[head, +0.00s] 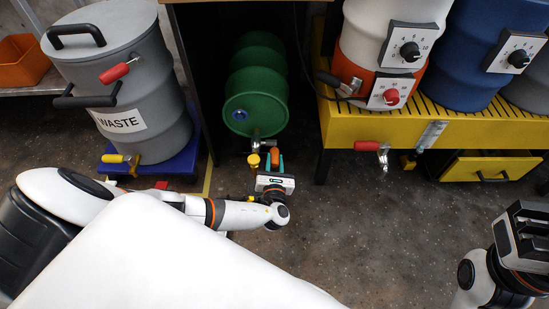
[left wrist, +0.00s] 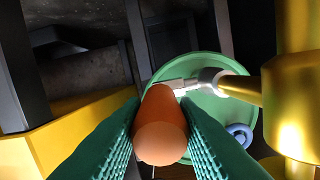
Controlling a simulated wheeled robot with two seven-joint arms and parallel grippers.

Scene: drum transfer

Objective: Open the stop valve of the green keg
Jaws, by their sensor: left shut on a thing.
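The green keg (head: 258,75) lies on its side in the dark bay, with its round end towards me. It also shows in the left wrist view (left wrist: 208,112). At the bottom of that end is a metal fitting with a brass-coloured tap body (head: 254,162), large at the right of the left wrist view (left wrist: 290,105). The orange valve handle (left wrist: 160,128) is between the teal fingers of my left gripper (head: 274,161), which is shut on it. The handle's joint to the fitting is partly visible. My right gripper (head: 522,232) is at the lower right, away from the keg; its jaw gap is unclear.
A grey WASTE drum (head: 125,85) with a yellow-handled tap stands on a blue base at left. A yellow bench (head: 455,130) with drums and a red-handled tap (head: 370,146) is at right. The floor (head: 400,230) between the arms is clear.

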